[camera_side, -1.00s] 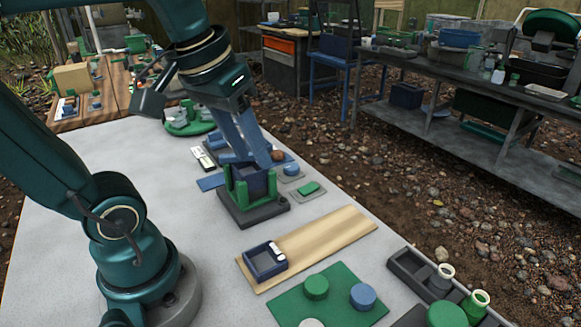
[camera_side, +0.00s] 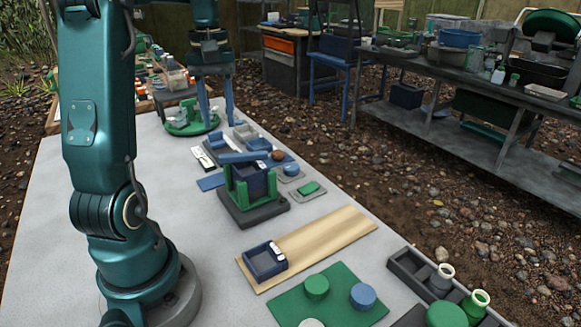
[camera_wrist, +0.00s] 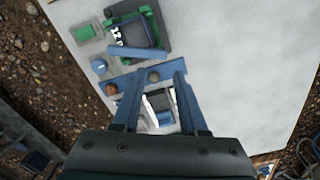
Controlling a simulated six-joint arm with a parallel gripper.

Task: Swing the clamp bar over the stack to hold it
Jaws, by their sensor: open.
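The stack of dark blue trays (camera_side: 249,178) sits between green posts (camera_side: 238,193) on a dark base (camera_side: 262,212) at the middle of the table. The blue clamp bar (camera_side: 243,157) runs across the top of this holder, along its far side in the side view. I cannot tell whether it presses on the stack. The wrist view shows the stack (camera_wrist: 134,33) with the bar (camera_wrist: 138,53) along one edge. My gripper (camera_side: 217,122) is open and empty, behind the holder and apart from the bar. Its fingers also show in the wrist view (camera_wrist: 158,66).
A green round stand (camera_side: 180,127) is beside my gripper. Small trays (camera_side: 243,132) and a round brown item (camera_side: 277,155) lie near the holder. A wooden board (camera_side: 325,240) with a dark blue tray (camera_side: 265,262) lies in front. The left of the table is clear.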

